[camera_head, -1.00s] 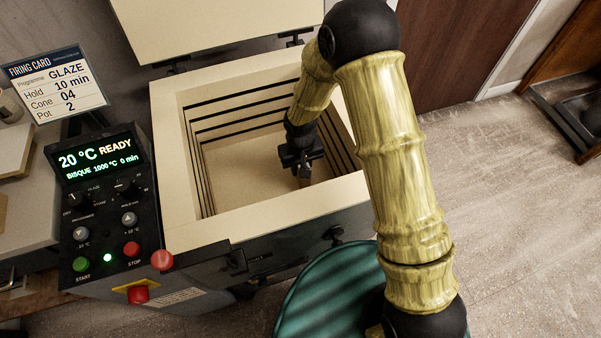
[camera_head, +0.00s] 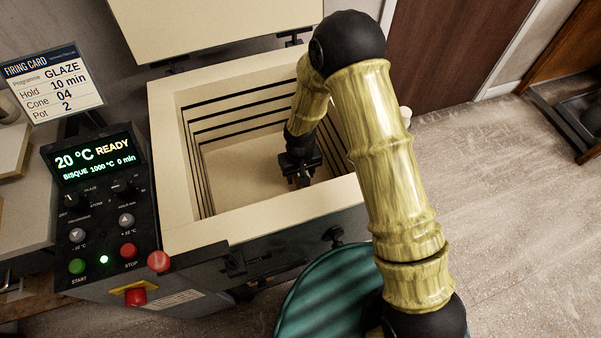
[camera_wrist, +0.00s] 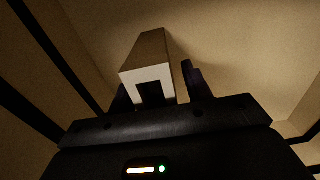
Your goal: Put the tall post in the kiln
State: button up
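The tall post (camera_wrist: 151,58) shows in the wrist view as a pale square block with a dark hole in its near end. It stands between the two fingers of my gripper (camera_wrist: 156,77), with a narrow gap to the right finger. The left finger is partly hidden beside it. The gripper looks open around the post. In the head view my gripper (camera_head: 301,176) is down inside the open kiln (camera_head: 187,236), toward the right of its chamber. The post is hard to make out there, and its contact with the floor is unclear.
The kiln lid (camera_head: 200,25) is raised behind the chamber. A control panel (camera_head: 100,205) reading 20 °C READY and a firing card (camera_head: 52,85) are at left. Grooved walls surround my gripper closely on the right; the left chamber floor is clear.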

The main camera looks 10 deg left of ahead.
notch_tip(320, 180, up, 12)
jog(key=shift+r+p, duration=0.15)
jog(key=shift+p, duration=1.1)
jog(key=shift+r, duration=0.1)
